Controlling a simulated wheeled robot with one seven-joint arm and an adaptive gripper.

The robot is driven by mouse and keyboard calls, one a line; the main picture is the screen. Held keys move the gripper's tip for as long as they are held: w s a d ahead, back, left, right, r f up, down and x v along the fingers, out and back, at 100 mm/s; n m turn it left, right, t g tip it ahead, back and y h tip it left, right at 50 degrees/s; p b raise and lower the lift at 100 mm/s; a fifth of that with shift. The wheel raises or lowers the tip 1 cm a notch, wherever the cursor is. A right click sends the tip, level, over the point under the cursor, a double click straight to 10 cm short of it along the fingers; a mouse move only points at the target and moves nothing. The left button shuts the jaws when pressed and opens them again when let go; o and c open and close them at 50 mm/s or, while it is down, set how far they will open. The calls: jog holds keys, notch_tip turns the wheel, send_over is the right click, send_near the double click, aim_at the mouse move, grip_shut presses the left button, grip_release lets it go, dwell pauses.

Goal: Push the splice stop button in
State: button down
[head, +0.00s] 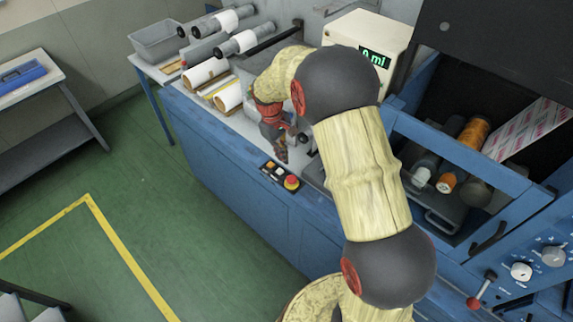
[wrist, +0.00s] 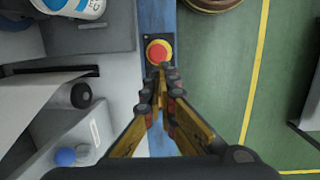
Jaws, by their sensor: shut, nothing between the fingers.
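A red mushroom button (head: 291,182) on a yellow collar sits on a small dark control panel (head: 279,175) on the front edge of the blue machine. No label is readable, so I cannot confirm it is the splice stop button. In the wrist view the red button (wrist: 159,52) shows just beyond my fingertips. My gripper (head: 282,157) is shut and empty, pointing down behind the panel in the head view. In the wrist view the gripper (wrist: 162,72) overlaps the near edge of the button's panel; contact cannot be told. Smaller buttons sit beside the red one in the head view.
White rolls (head: 207,73) lie on the machine top behind my gripper. A cream box with a green display (head: 376,58) stands to the right. The blue guard frame (head: 460,150) encloses orange rolls. Green floor (head: 130,190) in front of the machine is clear.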

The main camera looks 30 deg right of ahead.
jog(key=shift+w+a+r, duration=0.1)
jog(key=shift+r, duration=0.7)
jog(key=shift+w+a+r, duration=0.1)
jog(key=shift+r, duration=0.7)
jog(key=s+a+r+m+t+b, duration=0.1)
jog(key=s+a+r+t, duration=0.1)
jog(key=s+r, duration=0.3)
jog(key=s+a+r+m+t+y+b, duration=0.1)
jog(key=s+r, duration=0.5)
jog(key=s, duration=0.8)
jog(key=s+a+r+m+t+b, duration=0.2)
jog(key=s+a+r, duration=0.3)
jog(key=s, duration=0.5)
jog(key=shift+a+r+t+y+b, duration=0.3)
jog(key=shift+t+b, duration=0.2)
jog(key=shift+t, duration=0.4)
